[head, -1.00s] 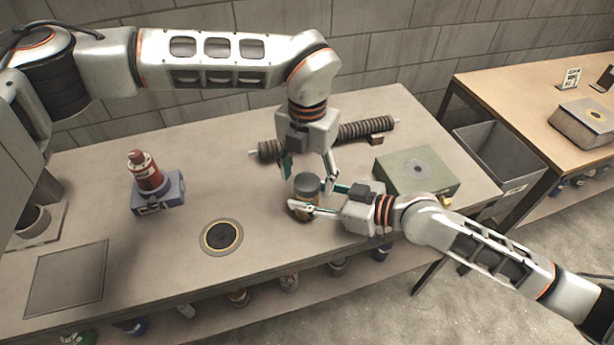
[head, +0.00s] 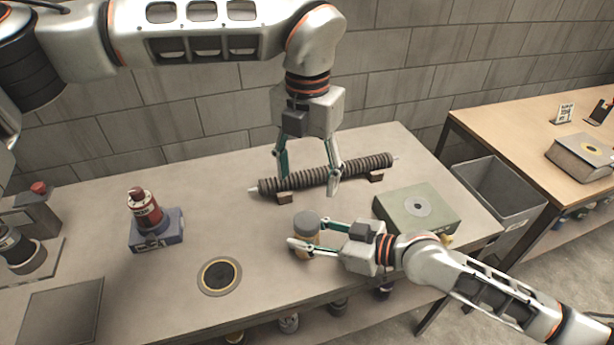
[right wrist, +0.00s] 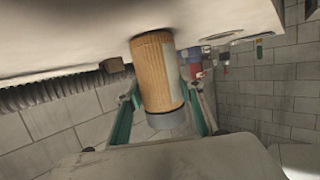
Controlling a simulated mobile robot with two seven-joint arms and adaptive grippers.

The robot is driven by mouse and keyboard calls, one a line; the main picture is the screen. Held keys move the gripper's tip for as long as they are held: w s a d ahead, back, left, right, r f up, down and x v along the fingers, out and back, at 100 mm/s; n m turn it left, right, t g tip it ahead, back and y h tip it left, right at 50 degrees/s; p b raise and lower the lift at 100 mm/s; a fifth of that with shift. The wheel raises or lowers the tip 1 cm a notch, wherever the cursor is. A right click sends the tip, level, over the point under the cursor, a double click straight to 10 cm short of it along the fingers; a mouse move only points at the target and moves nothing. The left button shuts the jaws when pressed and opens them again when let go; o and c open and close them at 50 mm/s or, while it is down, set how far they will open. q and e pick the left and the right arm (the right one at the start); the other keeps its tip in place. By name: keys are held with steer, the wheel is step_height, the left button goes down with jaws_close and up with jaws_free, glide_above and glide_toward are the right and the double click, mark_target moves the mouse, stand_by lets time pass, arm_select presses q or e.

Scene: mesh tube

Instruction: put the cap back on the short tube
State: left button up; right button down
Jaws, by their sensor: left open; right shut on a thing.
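The short tube (head: 305,234) stands upright on the bench, its lower part partly hidden by my right fingers. A grey cap (head: 307,220) sits on its upper end. In the right wrist view, where the bench is at the top, the tan mesh tube (right wrist: 156,75) has a pale label and the grey cap (right wrist: 169,119) on its end, with no clear gap. My right gripper (head: 303,235) is shut on the tube from the right; its fingers show either side of it in the wrist view (right wrist: 165,100). My left gripper (head: 309,184) is open and empty, behind the tube.
A long ribbed roller (head: 325,174) on small supports lies beneath my left gripper. A green box (head: 416,210) stands right of the tube. A red bottle on a blue block (head: 158,228) stands left. A ringed disc (head: 220,276) lies at the front. A grey bin (head: 497,195) is beyond the bench.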

steer(key=c, duration=1.2)
jaws_free()
steer(key=shift+c, duration=0.2)
steer(key=v, duration=1.2)
